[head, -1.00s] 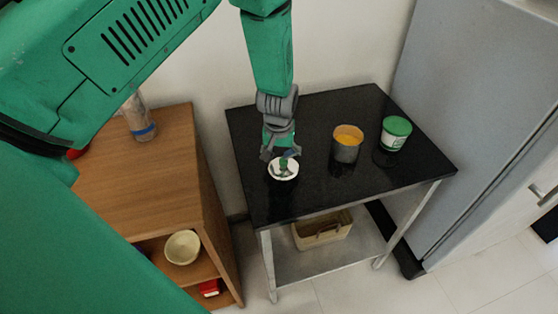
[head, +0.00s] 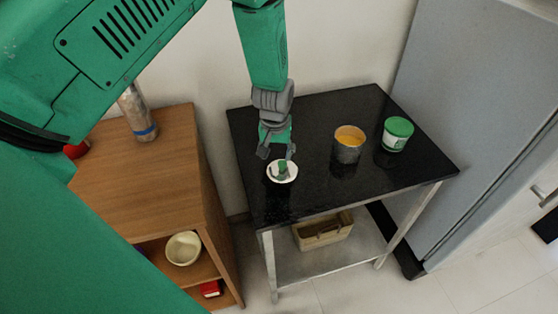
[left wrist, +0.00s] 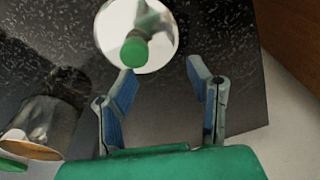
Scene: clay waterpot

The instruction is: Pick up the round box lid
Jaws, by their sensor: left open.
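The round box lid (head: 274,178) is a white disc with a green knob, lying on the black table in the head view. In the left wrist view the white lid (left wrist: 112,22) shows at the top, its green knob near the middle of it. My left gripper (head: 277,153) is open and empty, just behind and above the lid in the head view. In the left wrist view its two fingers (left wrist: 162,70) are apart, with their tips near the lid's lower edge and the knob outside them. My right gripper is not in view.
On the black table (head: 335,198) stand a grey can with an orange top (head: 347,153) and a white tub with a green lid (head: 397,139), both right of the lid. A wooden cabinet (head: 145,190) is at left, a grey fridge (head: 470,110) at right.

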